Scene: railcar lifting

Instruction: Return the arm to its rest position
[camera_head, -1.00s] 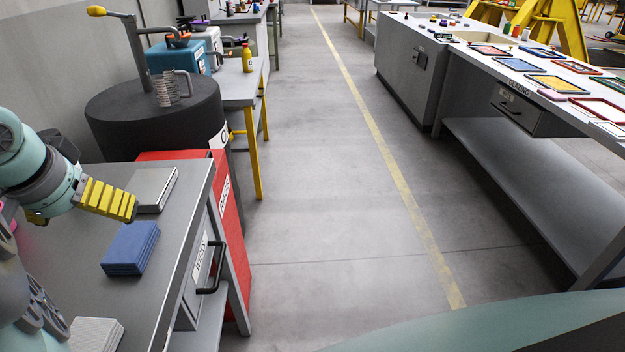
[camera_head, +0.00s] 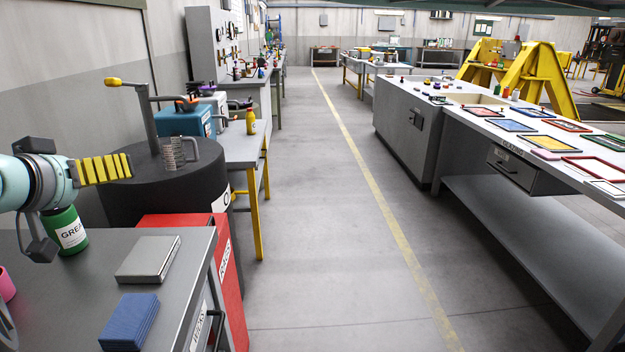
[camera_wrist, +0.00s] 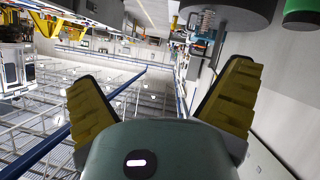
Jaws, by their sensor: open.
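My gripper (camera_head: 104,168) is at the left of the head view, above the grey workbench, with its yellow ridged fingers pointing right. In the wrist view the two yellow fingers (camera_wrist: 162,105) are spread wide apart with nothing between them. The gripper is open and empty, clear of the bench top. In the head view only one finger shows plainly; the other is hidden behind or in line with it. My teal arm comes in from the left edge.
On the grey bench (camera_head: 75,287) lie a grey block (camera_head: 148,258) and a blue stack (camera_head: 129,322). A green grease can (camera_head: 67,232) stands behind the wrist. A black drum (camera_head: 160,190) and red bin (camera_head: 229,262) stand beyond. The aisle (camera_head: 340,220) is clear.

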